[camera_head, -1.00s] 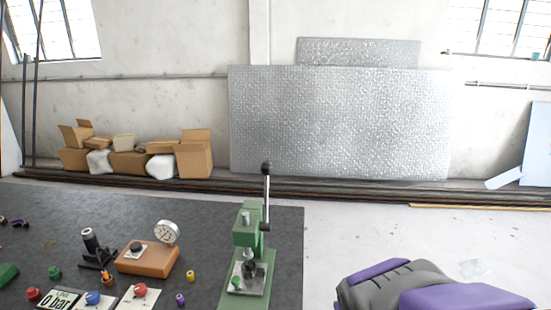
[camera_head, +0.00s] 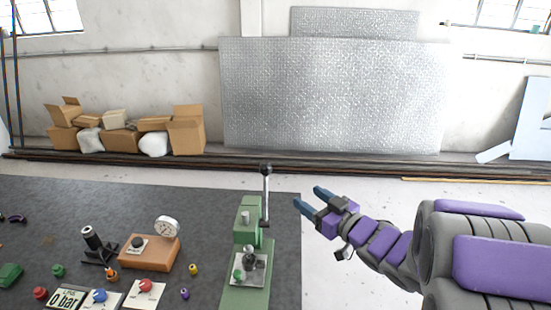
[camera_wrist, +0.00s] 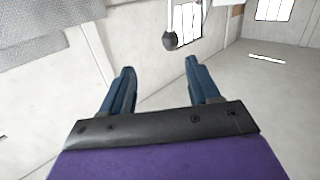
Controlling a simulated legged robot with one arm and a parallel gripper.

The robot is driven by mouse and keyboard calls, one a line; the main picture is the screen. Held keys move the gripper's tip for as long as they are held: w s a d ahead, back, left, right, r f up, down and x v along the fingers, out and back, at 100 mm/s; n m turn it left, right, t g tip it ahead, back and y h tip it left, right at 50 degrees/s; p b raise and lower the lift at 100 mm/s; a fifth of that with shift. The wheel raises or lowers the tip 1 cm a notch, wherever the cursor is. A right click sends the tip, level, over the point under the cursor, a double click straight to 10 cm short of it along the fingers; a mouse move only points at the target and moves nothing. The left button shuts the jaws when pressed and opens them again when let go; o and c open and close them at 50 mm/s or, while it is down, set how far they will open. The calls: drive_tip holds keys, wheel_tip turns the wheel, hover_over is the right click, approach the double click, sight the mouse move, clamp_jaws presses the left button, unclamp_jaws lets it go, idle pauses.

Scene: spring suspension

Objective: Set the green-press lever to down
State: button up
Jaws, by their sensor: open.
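The green press (camera_head: 246,232) stands at the right end of the dark table in the head view. Its lever (camera_head: 266,197) points straight up from the press's right side and ends in a black ball knob (camera_head: 266,168). My gripper (camera_head: 309,199) is open and empty, to the right of the lever and a little below knob height in the picture, apart from it. In the wrist view my gripper's two blue fingers (camera_wrist: 158,90) are spread, and the dark ball knob (camera_wrist: 170,40) shows beyond them, near the top middle.
Cardboard boxes (camera_head: 186,136) lie by the wall. Floor right of the table looks clear.

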sight(269, 171)
drive_tip(key=shift+y, duration=0.7)
drive_tip(key=x, duration=1.7)
drive_tip(key=shift+s+a+r+b, duration=0.2)
drive_tip(key=shift+a+r+b, duration=0.15)
drive_tip(key=shift+a, duration=0.2)
clamp_jaws()
